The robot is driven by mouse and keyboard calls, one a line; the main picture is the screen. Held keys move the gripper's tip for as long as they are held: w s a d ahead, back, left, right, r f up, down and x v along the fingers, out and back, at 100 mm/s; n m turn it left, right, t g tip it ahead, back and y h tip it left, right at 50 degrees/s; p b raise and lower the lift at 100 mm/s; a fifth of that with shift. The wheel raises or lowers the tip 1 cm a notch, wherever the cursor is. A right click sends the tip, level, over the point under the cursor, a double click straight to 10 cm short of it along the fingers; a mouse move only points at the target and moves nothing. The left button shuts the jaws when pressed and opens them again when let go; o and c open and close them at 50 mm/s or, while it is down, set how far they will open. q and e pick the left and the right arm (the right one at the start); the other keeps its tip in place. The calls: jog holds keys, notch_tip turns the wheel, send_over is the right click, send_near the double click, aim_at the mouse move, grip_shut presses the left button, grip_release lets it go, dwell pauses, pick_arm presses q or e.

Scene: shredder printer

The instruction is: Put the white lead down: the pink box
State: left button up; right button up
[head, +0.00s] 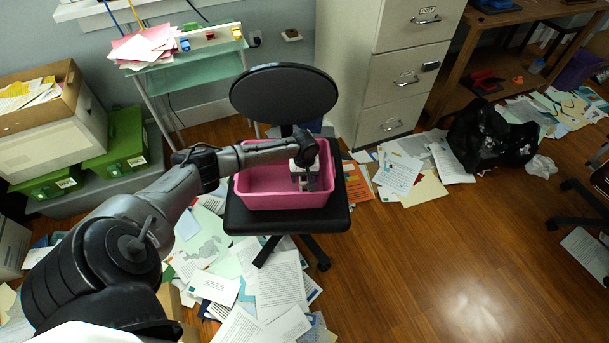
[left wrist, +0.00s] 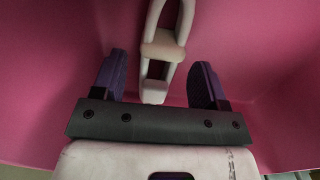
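The pink box (head: 262,200) is an open tub on the seat of a black chair. My left gripper (head: 308,186) reaches down inside its right half. In the left wrist view the pink walls (left wrist: 45,75) surround the gripper. Its two dark purple fingers (left wrist: 160,75) are spread wide. The white lead (left wrist: 153,92), a looped cable with a thicker end, lies inside the box, with that end between the fingers in the picture. A gap shows on both sides, so neither finger grips it. In the head view I cannot make out the lead. My right gripper is not in view.
The chair's black backrest (head: 284,93) rises behind the box. A filing cabinet (head: 385,70) stands behind to the right, and a small glass table (head: 190,70) behind to the left. Papers litter the floor around the chair. The wooden floor (head: 450,270) at right front is mostly clear.

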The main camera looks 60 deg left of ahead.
aim_at(304, 180)
pick_arm(q)
jog(key=shift+s+f, duration=0.15)
jog(key=shift+f, duration=0.1)
jog(key=shift+d+r, duration=0.1)
jog(key=shift+r, duration=0.1)
notch_tip(304, 180, up, 13)
jog(key=p, duration=0.6)
jog(key=shift+d, duration=0.1)
